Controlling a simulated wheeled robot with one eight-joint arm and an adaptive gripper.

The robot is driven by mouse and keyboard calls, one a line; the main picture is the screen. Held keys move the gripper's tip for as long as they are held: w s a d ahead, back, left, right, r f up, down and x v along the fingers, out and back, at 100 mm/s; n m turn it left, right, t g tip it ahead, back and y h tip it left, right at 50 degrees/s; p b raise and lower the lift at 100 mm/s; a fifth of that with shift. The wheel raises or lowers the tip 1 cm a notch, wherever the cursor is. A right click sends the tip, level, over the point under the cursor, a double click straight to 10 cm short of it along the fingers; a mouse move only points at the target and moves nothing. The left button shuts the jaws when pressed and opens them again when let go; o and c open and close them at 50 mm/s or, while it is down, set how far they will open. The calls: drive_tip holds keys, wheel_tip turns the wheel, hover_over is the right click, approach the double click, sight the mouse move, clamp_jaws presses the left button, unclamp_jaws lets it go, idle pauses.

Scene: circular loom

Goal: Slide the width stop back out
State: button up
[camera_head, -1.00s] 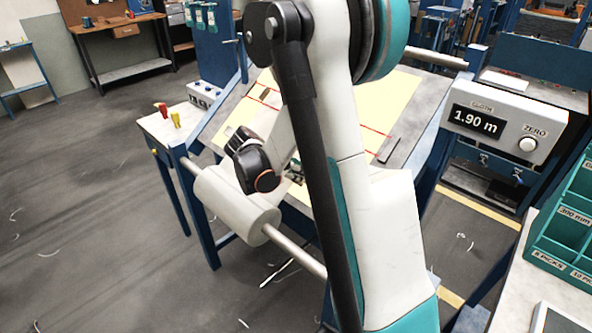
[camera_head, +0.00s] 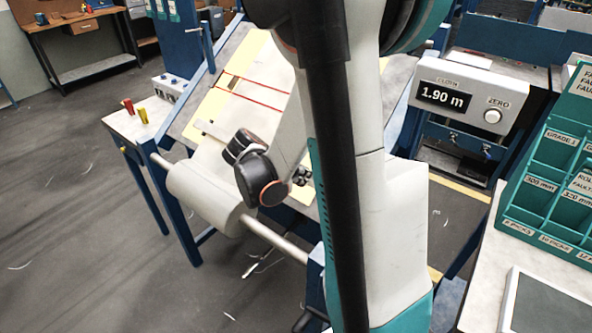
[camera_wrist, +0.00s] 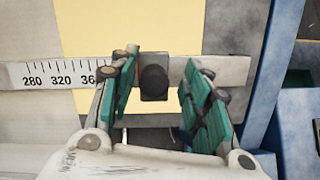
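In the wrist view the width stop shows as a dark block with a round black knob (camera_wrist: 153,82), sitting on a pale flat scale bar (camera_wrist: 55,75) marked 280, 320 and a partly covered 36. My gripper (camera_wrist: 160,72) is open, with one teal finger left of the knob and the other right of it. Gaps show on both sides of the knob, so I see no grip. In the head view my arm hides the stop, and my gripper (camera_head: 302,178) shows only partly beside my dark wrist.
A readout box (camera_head: 460,98) shows 1.90 m. Teal bins (camera_head: 530,195) stand at right. A blue frame (camera_wrist: 262,80) rises right of my gripper.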

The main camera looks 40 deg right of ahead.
drive_tip(key=shift+w, duration=0.1)
drive_tip(key=v, duration=1.2)
drive_tip(key=shift+a, duration=0.1)
idle(0.5)
drive_tip(key=s+a+r+m+t+y, duration=0.1)
drive_tip(key=s+a+m+t+y, duration=0.2)
drive_tip(key=a+m, duration=0.5)
drive_tip(key=s+a+r+m+t+y+b, duration=0.1)
drive_tip(key=s+a+m+t+y, duration=0.2)
drive_tip(key=s+a+m+y, duration=0.2)
drive_tip(key=s+a+m, duration=0.1)
drive_tip(key=a+m, duration=0.2)
drive_tip(key=a, duration=0.3)
drive_tip(key=shift+a+r+y, duration=0.15)
drive_tip(key=shift+a+y, duration=0.2)
drive_tip(key=shift+y, duration=0.05)
